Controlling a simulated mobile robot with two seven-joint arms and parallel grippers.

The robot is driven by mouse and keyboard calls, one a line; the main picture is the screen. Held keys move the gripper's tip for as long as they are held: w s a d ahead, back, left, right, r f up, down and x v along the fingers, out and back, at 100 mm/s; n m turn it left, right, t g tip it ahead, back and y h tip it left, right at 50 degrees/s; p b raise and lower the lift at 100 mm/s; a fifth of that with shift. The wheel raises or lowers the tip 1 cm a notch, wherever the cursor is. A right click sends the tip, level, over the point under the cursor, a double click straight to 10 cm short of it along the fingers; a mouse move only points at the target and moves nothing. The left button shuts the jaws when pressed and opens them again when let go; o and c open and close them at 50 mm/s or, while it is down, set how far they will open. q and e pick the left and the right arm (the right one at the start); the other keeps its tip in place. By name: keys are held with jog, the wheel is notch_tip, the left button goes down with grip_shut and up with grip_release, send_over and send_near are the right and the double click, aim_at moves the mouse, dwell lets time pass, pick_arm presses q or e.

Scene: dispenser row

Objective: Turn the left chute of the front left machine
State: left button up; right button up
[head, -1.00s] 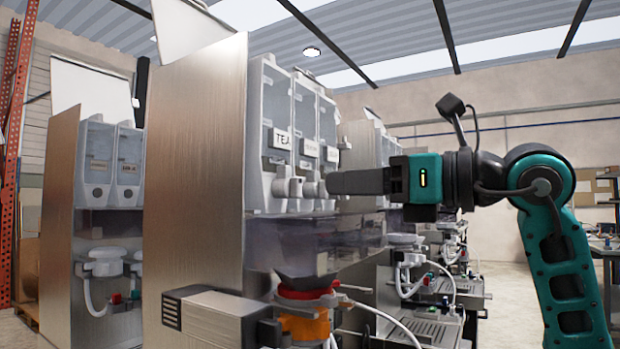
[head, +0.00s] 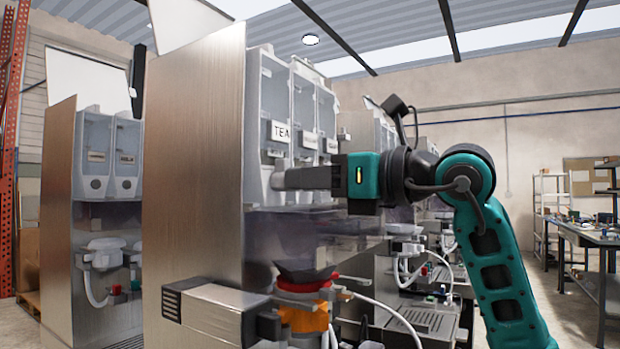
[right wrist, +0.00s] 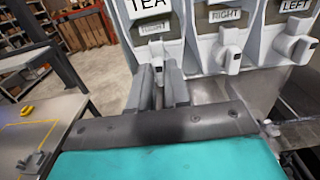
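The nearest machine (head: 195,165) has clear canisters in a row; the leftmost is labelled TEA. In the right wrist view the rightmost label reads LEFT, above a white chute (right wrist: 295,43); the middle label reads RIGHT, above another chute (right wrist: 230,48). My right gripper (head: 285,180) reaches in from the right at the leftmost chute, under TEA. In the right wrist view its two fingers (right wrist: 160,85) are apart, with this chute (right wrist: 152,50) at their tips. Contact is unclear. The gripper hides parts of the chutes in the head view. My left gripper is out of view.
Another machine (head: 100,200) stands at the far left, and more stand behind on the right. Below the canisters are a red-and-orange funnel collar (head: 305,290) and a white hose. A workbench (head: 590,238) stands at the right, with open floor before it.

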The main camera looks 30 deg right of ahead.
grip_shut()
pick_arm(q)
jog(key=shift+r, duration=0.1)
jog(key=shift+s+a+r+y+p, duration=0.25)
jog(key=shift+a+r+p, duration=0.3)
jog(key=shift+p, duration=0.7)
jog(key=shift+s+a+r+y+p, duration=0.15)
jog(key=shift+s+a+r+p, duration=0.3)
jog(key=shift+p, duration=0.75)
pick_arm(e)
jog(key=shift+d+f+m, duration=0.1)
jog(key=shift+m, duration=5.8)
jog(key=shift+f+m, duration=0.1)
jog(key=shift+m, duration=5.8)
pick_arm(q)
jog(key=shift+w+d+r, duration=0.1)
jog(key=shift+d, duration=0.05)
